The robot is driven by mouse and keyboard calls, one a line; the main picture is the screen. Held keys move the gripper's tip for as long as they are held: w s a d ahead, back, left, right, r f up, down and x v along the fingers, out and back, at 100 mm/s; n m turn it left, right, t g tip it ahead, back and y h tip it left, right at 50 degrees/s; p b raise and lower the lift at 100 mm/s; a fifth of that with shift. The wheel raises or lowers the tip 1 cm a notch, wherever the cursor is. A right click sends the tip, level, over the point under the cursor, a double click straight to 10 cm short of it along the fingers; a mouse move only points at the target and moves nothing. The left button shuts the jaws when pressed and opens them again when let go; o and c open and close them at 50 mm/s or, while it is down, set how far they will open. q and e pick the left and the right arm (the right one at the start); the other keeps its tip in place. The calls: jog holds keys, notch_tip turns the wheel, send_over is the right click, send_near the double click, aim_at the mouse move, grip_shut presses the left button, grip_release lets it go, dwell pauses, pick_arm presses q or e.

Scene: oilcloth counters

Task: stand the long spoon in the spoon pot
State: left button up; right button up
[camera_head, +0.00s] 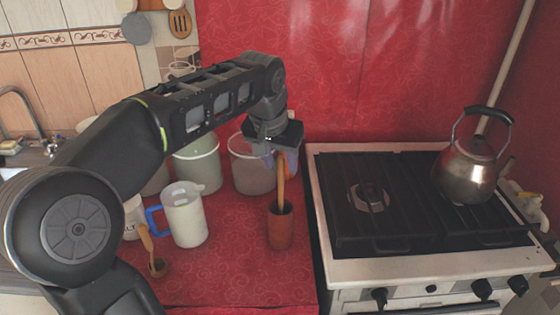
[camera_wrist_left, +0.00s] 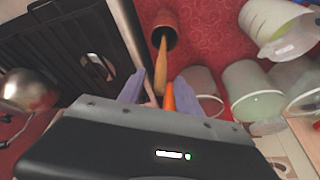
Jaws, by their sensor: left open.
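The spoon pot (camera_head: 280,228) is a small reddish-brown cup standing upright on the red counter, left of the stove. It also shows in the left wrist view (camera_wrist_left: 164,28). A long wooden spoon (camera_head: 281,188) stands in it, nearly upright, its lower end hidden inside. In the left wrist view the wooden length (camera_wrist_left: 162,62) runs from the pot's mouth toward my jaws, with a more orange piece (camera_wrist_left: 169,96) nearer; I cannot tell if these are one utensil or two. My left gripper (camera_head: 284,158) is above the pot, open, its purple fingers on either side of the wood.
A white jug with a blue handle (camera_head: 185,215) stands left of the pot, and a wooden utensil (camera_head: 148,240) in front of it. Pale buckets (camera_head: 198,165) stand behind. The stove (camera_head: 345,262) with a kettle (camera_head: 468,170) is at right.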

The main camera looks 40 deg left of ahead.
pick_arm(q)
jog(key=shift+r, duration=0.1)
jog(key=v, duration=0.7)
jog(key=shift+s+r, duration=0.15)
jog(key=shift+r, duration=0.1)
dwell(1.2)
